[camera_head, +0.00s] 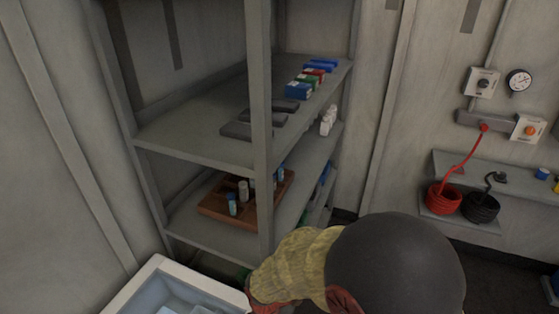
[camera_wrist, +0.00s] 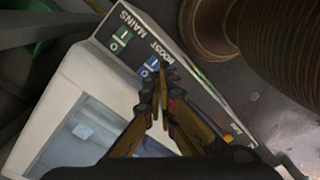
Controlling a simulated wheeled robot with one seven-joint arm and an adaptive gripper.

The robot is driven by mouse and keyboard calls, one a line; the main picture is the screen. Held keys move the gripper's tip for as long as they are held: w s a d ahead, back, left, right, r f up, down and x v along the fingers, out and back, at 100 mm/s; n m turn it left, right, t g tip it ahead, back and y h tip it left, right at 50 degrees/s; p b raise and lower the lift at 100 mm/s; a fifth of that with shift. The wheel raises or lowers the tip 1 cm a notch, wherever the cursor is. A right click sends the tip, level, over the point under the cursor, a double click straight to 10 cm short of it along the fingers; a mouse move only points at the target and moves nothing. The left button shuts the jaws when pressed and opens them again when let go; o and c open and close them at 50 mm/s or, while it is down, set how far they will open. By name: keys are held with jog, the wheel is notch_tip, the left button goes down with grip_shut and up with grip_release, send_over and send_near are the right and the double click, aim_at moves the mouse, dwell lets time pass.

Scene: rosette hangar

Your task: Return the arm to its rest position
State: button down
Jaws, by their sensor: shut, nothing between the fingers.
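My gripper (camera_wrist: 156,84) shows in the wrist view with its two dark-tipped, ochre fingers together and nothing between them. It is in front of a white machine (camera_wrist: 62,105) with an open basin, over the panel (camera_wrist: 185,65) marked MAINS and BOOST. I cannot tell whether the fingertips touch the panel. In the head view my arm (camera_head: 300,262), with yellowish and dark grey links, is at the bottom centre, and the gripper itself is hidden there. The white machine's rim (camera_head: 135,283) shows at its left.
A grey shelf unit (camera_head: 200,122) stands behind the arm with boxes, dark flat items and a wooden tray (camera_head: 214,210). A wall shelf (camera_head: 515,187) at right holds red (camera_head: 444,198) and black (camera_head: 480,207) coils. A brown ribbed cylinder (camera_wrist: 275,40) is in the wrist view's upper right.

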jog(key=s+d+r+m+t, duration=0.3)
jog(key=d+r+m, duration=0.8)
jog(key=r, duration=0.4)
jog(key=s+d+r+m+t+b, duration=0.1)
jog(key=s+d+r+m+t, duration=0.2)
jog(key=d+r+m, duration=0.8)
notch_tip(320, 180, up, 4)
jog(key=shift+s+d+r+m+b, duration=0.2)
jog(key=shift+s+m+b, duration=0.1)
jog(key=shift+s+m, duration=0.15)
